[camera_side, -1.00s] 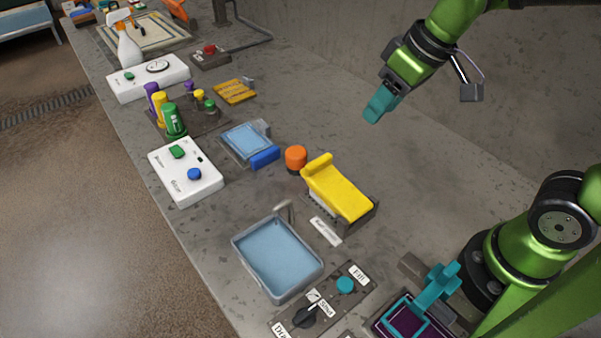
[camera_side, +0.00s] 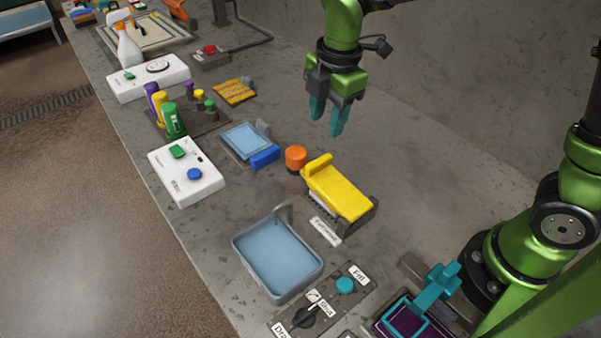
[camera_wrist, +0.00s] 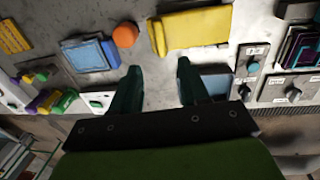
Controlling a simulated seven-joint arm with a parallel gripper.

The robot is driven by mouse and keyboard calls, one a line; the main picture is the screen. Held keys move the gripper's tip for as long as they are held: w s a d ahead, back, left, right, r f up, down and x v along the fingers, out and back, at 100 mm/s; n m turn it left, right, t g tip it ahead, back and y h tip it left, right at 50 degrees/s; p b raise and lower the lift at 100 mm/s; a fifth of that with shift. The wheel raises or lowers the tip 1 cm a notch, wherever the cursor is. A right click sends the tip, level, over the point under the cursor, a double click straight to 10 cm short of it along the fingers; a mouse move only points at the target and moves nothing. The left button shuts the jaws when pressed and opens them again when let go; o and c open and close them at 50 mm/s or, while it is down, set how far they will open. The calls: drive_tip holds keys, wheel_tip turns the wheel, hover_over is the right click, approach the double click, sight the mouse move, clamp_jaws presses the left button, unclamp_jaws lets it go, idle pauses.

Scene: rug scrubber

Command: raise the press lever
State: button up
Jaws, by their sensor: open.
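No part is labelled as the press lever. A teal lever-like handle (camera_side: 437,286) stands by a teal frame over a dark purple pad (camera_side: 402,322) at the lower right, near my base, but I cannot tell for sure that it is the press lever. The teal and purple piece (camera_wrist: 302,48) also shows at the right of the wrist view. My gripper (camera_side: 327,121) is open and empty, pointing down above the bench, behind the yellow brush and well apart from the teal handle. Its two dark fingers (camera_wrist: 159,68) are spread in the wrist view.
A yellow brush (camera_side: 340,190), an orange knob (camera_side: 296,157) and a blue pad (camera_side: 243,140) lie below and left of my gripper. A blue basin (camera_side: 278,256) and a dial panel (camera_side: 322,302) stand in front. The bench by the wall is clear.

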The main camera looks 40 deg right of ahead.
sight(319, 160)
drive_tip(key=f, duration=0.3)
drive_tip(key=w+f, duration=0.1)
drive_tip(key=f, duration=0.7)
drive_tip(key=shift+w+f, duration=0.15)
drive_tip(key=shift+w, duration=0.05)
drive_tip(key=shift+c, duration=0.4)
clamp_jaws()
